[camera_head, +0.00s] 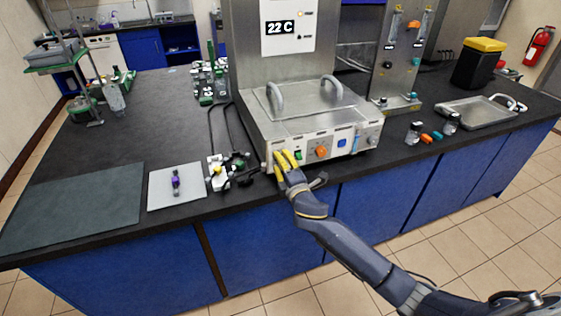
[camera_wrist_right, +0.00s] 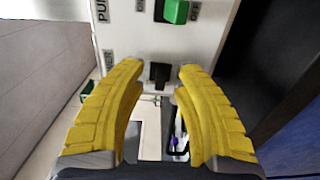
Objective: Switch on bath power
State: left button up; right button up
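The water bath (camera_head: 312,105) is a steel box with a lid and a white control panel on its front. In the right wrist view, a small black rocker switch (camera_wrist_right: 159,76) sits on the panel beside a partly cut-off label ending in "WER". My right gripper (camera_head: 287,160) has yellow fingers and is at the panel's left end, hiding that switch in the head view. In the wrist view the gripper (camera_wrist_right: 160,72) is open, with its fingertips on either side of the black switch. Whether they touch the panel I cannot tell. My left gripper is not in view.
A green switch (camera_wrist_right: 175,11) is beside the black one; an orange knob (camera_head: 321,152) and a blue square (camera_head: 343,142) are further right on the panel. A display (camera_head: 281,28) above reads 22 C. Cables and small parts (camera_head: 230,168) lie left of the bath.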

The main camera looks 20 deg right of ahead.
jog(key=shift+w, duration=0.25)
grip_shut()
dwell(0.3)
